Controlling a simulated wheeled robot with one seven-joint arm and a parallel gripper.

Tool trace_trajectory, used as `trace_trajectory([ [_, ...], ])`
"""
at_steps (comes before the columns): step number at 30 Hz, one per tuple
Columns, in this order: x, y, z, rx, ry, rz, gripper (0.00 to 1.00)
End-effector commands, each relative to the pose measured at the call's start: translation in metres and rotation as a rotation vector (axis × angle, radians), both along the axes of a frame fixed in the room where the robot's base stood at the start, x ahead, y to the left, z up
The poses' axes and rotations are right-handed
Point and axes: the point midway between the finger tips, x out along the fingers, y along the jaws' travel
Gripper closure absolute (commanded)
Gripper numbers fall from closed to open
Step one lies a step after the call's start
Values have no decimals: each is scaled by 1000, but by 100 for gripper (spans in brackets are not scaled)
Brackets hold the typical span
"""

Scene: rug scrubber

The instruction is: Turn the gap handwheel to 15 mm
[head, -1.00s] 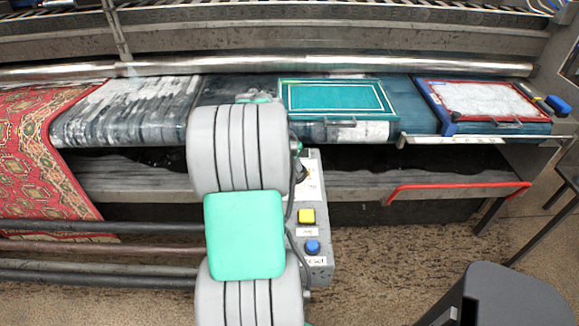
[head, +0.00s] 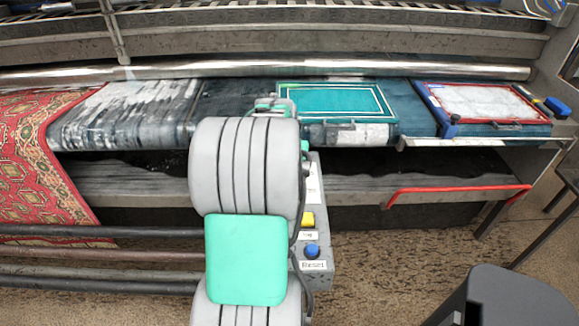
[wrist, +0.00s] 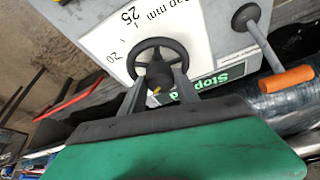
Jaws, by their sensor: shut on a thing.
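The gap handwheel (wrist: 136,50) is a dark spoked wheel on the grey control box, in the upper middle of the wrist view. My gripper (wrist: 158,82) is shut on the handwheel, with its two dark fingers at the hub and lower spokes. A white scale plate (wrist: 105,42) beside the wheel reads "gap mm" with 25 and 20 visible. A 15 mark and the exact setting cannot be read. In the head view my arm hides the handwheel and my gripper; part of the control box (head: 322,272) shows right of the arm.
A lever with an orange grip (wrist: 287,80) stands close right of the wheel. The box carries a yellow button (head: 307,219) and a blue Reset button (head: 311,250). A red bar (head: 455,189) runs at right.

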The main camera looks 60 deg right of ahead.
Motion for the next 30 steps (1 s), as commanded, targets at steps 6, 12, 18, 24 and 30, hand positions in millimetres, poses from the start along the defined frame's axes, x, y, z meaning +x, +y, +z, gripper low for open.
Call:
trace_trajectory([
  [6, -1, -1, 1, -1, 1, -5, 57],
  [12, 0, 0, 0, -1, 0, -1, 41],
  [18, 0, 0, 0, 0, 0, 0, 41],
  [24, -1, 7, 20, -4, -1, -1, 41],
  [30, -5, 22, 57, -4, -2, -2, 41],
])
